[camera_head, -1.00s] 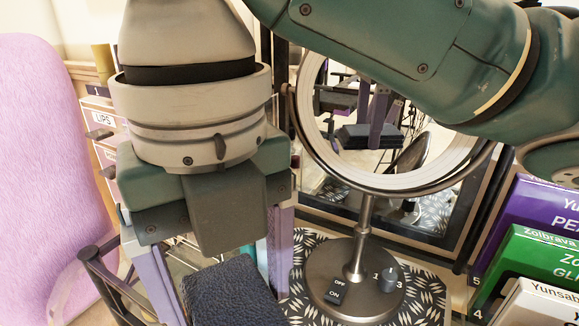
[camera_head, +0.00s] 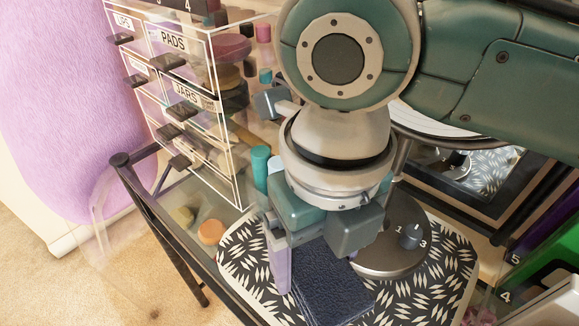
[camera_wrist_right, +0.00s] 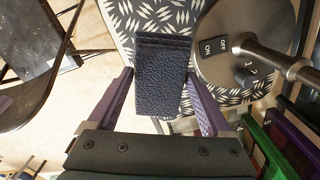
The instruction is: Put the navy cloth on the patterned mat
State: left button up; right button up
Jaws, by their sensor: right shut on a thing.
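The navy cloth (camera_head: 333,284) is a folded, textured dark blue pad. My right gripper (camera_head: 312,268) is shut on it, with a purple finger along its left side in the head view. The patterned mat (camera_head: 238,258), black with cream leaf shapes, lies on the glass table under the cloth. In the right wrist view the cloth (camera_wrist_right: 163,80) sits between the two fingers (camera_wrist_right: 159,76), with its far part over the mat (camera_wrist_right: 124,17). I cannot tell whether the cloth touches the mat. My left gripper is not in view.
The mirror's round base (camera_head: 392,250) with its knob stands on the mat, close right of the cloth. A clear drawer unit (camera_head: 190,95), a teal bottle (camera_head: 260,168) and an orange jar (camera_head: 211,232) are to the left. Boxes (camera_head: 552,270) stand at the right.

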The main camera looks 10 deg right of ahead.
aim_at(315, 277)
jog(key=shift+f+b, duration=0.65)
jog(key=shift+f, duration=1.9)
jog(key=shift+f, duration=0.1)
jog(key=o, duration=1.1)
jog(key=shift+c, duration=0.2)
jog(key=shift+r, duration=0.35)
notch_tip(315, 277, up, 11)
jog(key=p, duration=0.3)
jog(key=shift+r, duration=0.3)
